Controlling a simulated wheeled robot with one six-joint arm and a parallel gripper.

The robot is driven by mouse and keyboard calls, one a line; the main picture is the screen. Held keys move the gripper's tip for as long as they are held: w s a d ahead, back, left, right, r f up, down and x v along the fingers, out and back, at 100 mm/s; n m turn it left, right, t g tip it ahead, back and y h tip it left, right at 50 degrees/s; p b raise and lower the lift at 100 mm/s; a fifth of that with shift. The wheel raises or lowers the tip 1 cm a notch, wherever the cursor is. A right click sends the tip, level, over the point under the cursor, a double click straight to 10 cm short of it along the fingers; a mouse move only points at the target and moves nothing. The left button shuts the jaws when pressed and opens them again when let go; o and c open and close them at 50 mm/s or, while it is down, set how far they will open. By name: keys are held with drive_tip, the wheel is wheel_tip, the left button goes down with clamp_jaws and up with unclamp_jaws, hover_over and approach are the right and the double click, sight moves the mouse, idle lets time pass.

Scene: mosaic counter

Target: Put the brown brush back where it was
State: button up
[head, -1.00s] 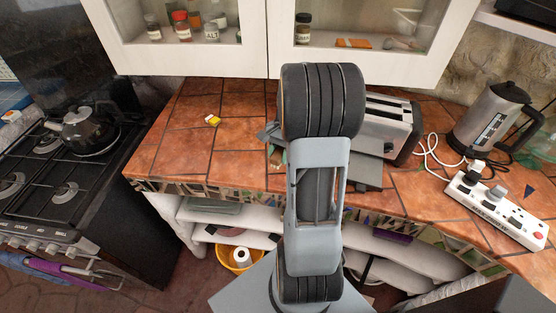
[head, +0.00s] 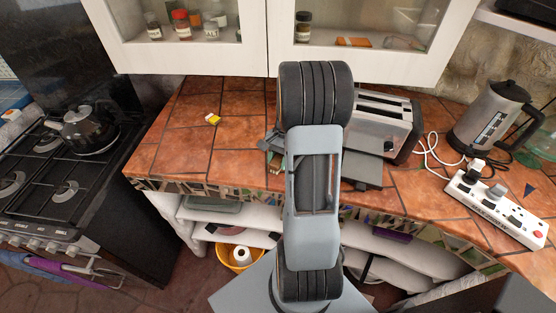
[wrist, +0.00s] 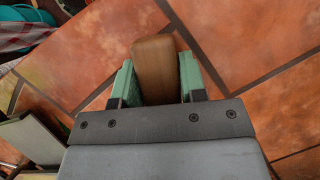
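The brown brush (wrist: 158,78) shows in the wrist view as a plain wooden block between the two green fingers of my gripper (wrist: 156,60). Both fingers appear to touch its sides, so the gripper looks shut on it. The brush is slightly tilted in the fingers, and its far end points away over the orange tiles. I cannot tell whether it touches the counter.
The tiled counter (head: 180,145) is mostly clear at left, with a small yellow packet (head: 213,119). A toaster (head: 388,130) stands close right of my arm. A power strip (head: 495,208) and steel kettle (head: 490,118) are farther right. Cabinets (head: 185,55) hang above.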

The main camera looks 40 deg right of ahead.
drive_tip(key=o, duration=0.4)
drive_tip(key=shift+c, duration=0.2)
drive_tip(key=v, duration=1.2)
drive_tip(key=shift+a+r, duration=0.15)
drive_tip(key=shift+a, duration=0.25)
drive_tip(key=s+a+n+t+h, duration=0.1)
drive_tip(key=s+a+n+t, duration=0.1)
drive_tip(key=a+n, duration=0.2)
drive_tip(key=s+a+r+n+t+h, duration=0.1)
drive_tip(key=a+n, duration=0.4)
drive_tip(key=a, duration=0.5)
drive_tip(key=s+a+r+n+t+h, duration=0.1)
drive_tip(key=s+a+n+t+h, duration=0.1)
drive_tip(key=s+a+n, duration=0.2)
drive_tip(key=shift+s+a+t, duration=0.4)
drive_tip(key=shift+s+a, duration=0.35)
drive_tip(key=shift+a, duration=1.05)
drive_tip(key=shift+r, duration=0.1)
